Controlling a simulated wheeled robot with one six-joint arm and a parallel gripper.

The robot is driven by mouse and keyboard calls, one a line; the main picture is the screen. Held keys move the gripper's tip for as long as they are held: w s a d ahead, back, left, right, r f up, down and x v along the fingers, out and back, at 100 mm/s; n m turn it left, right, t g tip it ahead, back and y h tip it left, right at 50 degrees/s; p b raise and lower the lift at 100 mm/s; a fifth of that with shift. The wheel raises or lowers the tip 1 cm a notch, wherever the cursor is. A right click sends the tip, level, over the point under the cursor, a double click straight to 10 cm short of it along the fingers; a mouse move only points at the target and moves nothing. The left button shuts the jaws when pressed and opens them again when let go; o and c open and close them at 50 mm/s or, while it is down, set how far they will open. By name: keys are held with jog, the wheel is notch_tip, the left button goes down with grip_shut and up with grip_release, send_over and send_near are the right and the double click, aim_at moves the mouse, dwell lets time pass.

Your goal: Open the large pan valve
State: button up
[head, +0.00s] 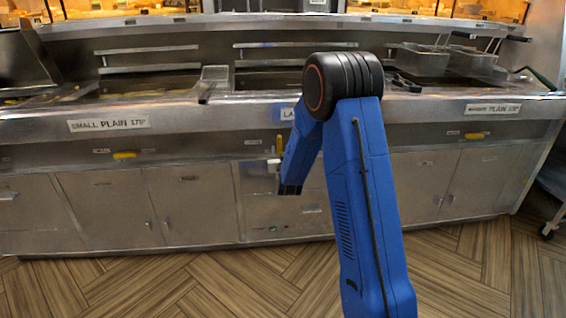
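The large pan valve has a yellow handle (279,144) on the front of the range, below the partly hidden label beginning "LA" (289,114). The handle stands upright, unlike the other two yellow handles, which lie level. My blue arm covers the area just right of it. My gripper (275,167) seems to be at the pale piece just below the handle, close to it. Its fingers are too small and too hidden to tell whether they touch the handle or are open or shut.
A level yellow handle (124,155) sits under the "SMALL PLAIN" label (108,124). Another level yellow handle (474,135) is at the right. Steel cabinet doors (105,210) line the front below. Wire baskets (424,60) stand on the range top. The wooden floor (180,285) in front is clear.

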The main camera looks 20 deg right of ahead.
jog(key=v, duration=1.6)
jog(key=shift+s, duration=0.15)
jog(key=shift+r, duration=0.15)
